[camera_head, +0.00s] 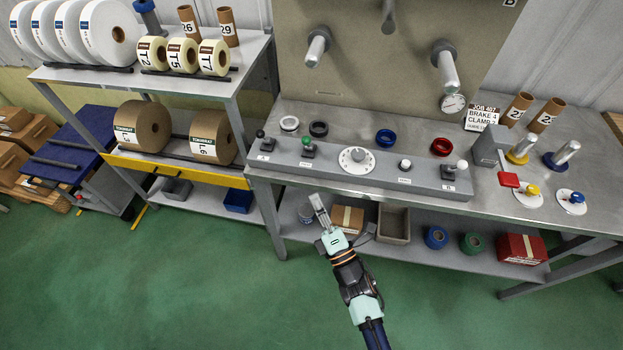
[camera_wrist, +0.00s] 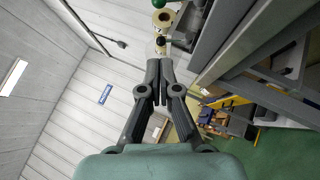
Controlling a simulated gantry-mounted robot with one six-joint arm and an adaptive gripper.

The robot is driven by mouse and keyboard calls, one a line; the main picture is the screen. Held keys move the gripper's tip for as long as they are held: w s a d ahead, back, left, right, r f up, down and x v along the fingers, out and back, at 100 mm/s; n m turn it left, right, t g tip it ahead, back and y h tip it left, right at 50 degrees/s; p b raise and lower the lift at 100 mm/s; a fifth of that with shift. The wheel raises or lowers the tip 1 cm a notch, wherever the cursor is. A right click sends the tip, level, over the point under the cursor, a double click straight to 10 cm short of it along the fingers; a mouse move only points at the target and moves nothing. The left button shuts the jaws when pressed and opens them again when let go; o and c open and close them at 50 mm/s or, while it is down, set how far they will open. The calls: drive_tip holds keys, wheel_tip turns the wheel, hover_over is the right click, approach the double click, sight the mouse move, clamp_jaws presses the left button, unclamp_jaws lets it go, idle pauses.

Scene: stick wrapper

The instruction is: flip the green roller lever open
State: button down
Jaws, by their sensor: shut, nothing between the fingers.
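The green-knobbed lever (camera_head: 307,143) stands on the grey control panel (camera_head: 330,163), between a black-knobbed lever (camera_head: 262,138) on its left and a white dial (camera_head: 357,160) on its right. In the wrist view a green knob (camera_wrist: 160,3) shows at the top edge, cut off by the frame. My gripper (camera_head: 316,199) is in front of the bench, below and slightly right of the green lever, apart from it. Its fingers are together and empty, also in the wrist view (camera_wrist: 159,64).
The panel runs along the bench's front edge, with a white-knobbed lever (camera_head: 461,166) at its right end. A cardboard box (camera_head: 347,219) sits on the lower shelf. Floor in front is clear.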

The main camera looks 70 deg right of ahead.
sight(308, 143)
drive_tip(key=s+d+x, duration=0.1)
drive_tip(key=s+x, duration=0.1)
drive_tip(key=x, duration=1)
drive_tip(key=shift+d+r+p, duration=0.3)
drive_tip(key=shift+d, duration=0.1)
drive_tip(key=shift+r, duration=0.1)
